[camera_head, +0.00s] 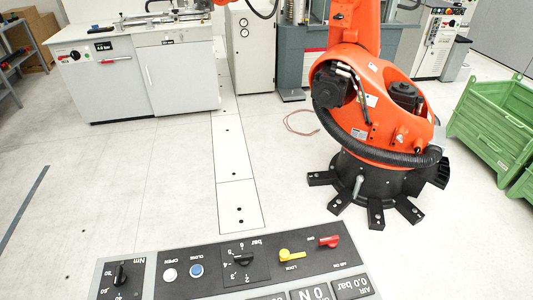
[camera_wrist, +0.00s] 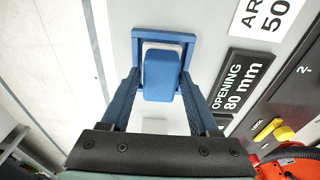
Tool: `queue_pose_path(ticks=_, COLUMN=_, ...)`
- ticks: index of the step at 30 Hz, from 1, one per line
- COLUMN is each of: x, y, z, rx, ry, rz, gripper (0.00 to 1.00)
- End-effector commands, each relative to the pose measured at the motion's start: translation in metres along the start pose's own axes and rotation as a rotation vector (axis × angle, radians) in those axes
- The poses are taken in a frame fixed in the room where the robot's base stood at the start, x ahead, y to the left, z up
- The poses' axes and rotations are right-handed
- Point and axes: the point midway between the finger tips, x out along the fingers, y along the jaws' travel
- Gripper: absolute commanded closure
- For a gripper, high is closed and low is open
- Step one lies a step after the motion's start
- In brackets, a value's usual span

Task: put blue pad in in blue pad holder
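In the wrist view, the blue pad (camera_wrist: 161,76) is a rounded block with a pale part behind its upper edge. It sits at the open side of the blue pad holder (camera_wrist: 163,34), a square-cornered blue frame on a grey panel. My gripper (camera_wrist: 159,82) has two long blue fingers, one on each side of the pad. Contact at the fingertips is hard to tell. The head view does not show the pad, holder or gripper.
Beside the holder, the grey panel carries an "OPENING 80 mm" display (camera_wrist: 243,84) and a yellow lever (camera_wrist: 284,133). In the head view, a control panel (camera_head: 240,262) fills the lower edge. An orange robot arm (camera_head: 375,100) and green crates (camera_head: 495,125) stand to the right.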

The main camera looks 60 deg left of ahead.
Motion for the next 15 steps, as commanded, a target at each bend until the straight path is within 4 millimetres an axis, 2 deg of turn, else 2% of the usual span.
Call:
queue_pose_path(ticks=1, x=0.0, y=0.0, z=0.0, rx=0.0, ry=0.0, rz=0.0, gripper=0.27)
queue_pose_path(ticks=2, x=0.0, y=0.0, z=0.0, rx=0.0, ry=0.0, rz=0.0, gripper=0.22)
queue_pose_path(ticks=3, x=0.0, y=0.0, z=0.0, rx=0.0, ry=0.0, rz=0.0, gripper=0.21)
queue_pose_path(ticks=11, x=-0.001, y=0.0, z=0.0, rx=0.0, ry=0.0, rz=0.0, gripper=0.21)
queue_pose_path(ticks=15, x=-0.01, y=-0.001, z=-0.001, rx=0.0, ry=0.001, rz=-0.001, gripper=0.21)
